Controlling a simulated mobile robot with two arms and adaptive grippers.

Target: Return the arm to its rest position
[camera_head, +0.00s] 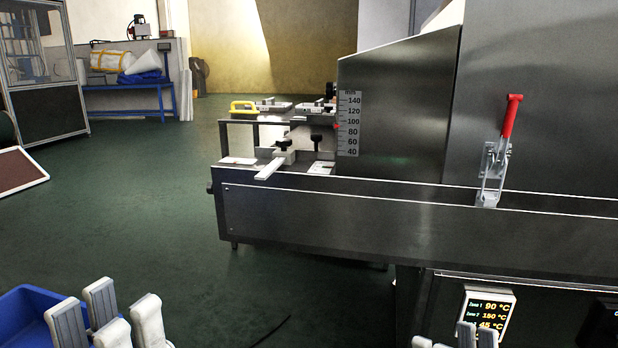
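My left gripper (106,318) is at the bottom left, in front of a blue bin. Its pale fingers with grey ribbed pads point up and stand apart, with nothing seen between them. My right gripper (462,338) shows only as pale fingertips at the bottom edge, in front of the temperature display (488,311). The rest of it is cut off, so its opening cannot be told. Both grippers appear clear of the steel dryer (400,110). Most of both arms is out of view.
The dryer's long steel side rail (300,215) crosses the middle right. A clamp with a red handle (511,116) stands on it. The blue bin (28,305) is close by the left gripper. Green floor (150,215) is open at the left and centre.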

